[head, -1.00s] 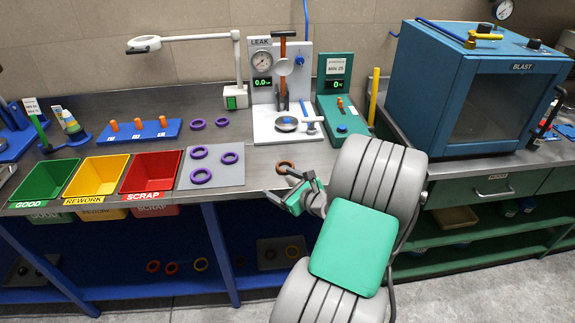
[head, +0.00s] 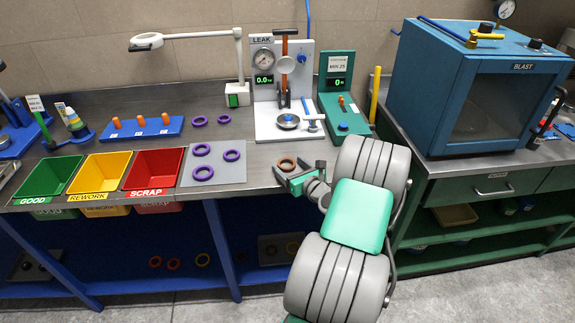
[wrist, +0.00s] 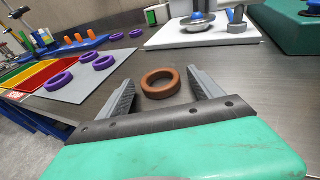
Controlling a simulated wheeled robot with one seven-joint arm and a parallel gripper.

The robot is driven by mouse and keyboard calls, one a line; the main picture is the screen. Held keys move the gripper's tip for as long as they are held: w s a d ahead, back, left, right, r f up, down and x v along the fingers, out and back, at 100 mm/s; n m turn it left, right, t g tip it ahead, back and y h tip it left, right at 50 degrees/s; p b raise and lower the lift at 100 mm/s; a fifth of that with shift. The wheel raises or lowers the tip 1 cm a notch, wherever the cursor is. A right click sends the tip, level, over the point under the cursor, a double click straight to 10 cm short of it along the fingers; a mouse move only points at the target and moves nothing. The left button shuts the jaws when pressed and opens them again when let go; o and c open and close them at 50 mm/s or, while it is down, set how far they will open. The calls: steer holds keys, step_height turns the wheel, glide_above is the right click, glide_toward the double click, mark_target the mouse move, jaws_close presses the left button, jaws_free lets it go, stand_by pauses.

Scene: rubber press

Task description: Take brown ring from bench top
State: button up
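A brown ring (head: 286,163) lies flat on the grey bench top (head: 262,178), near the front edge and in front of the leak tester. It also shows in the wrist view (wrist: 161,83), between the far ends of my two fingers. My gripper (head: 288,180) is open and empty. In the wrist view my gripper's fingers (wrist: 158,90) stand wide apart, one on each side of the ring, with a visible gap to it. I cannot tell the fingertips' exact height above the bench.
The leak tester (head: 287,133) with its white base stands behind the ring. A grey plate (head: 235,173) with purple rings lies left, beside the red scrap bin (head: 152,170). A green gauge unit (head: 343,122) stands right. The blast cabinet (head: 480,90) is farther right.

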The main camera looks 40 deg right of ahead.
steer(key=c, duration=1.2)
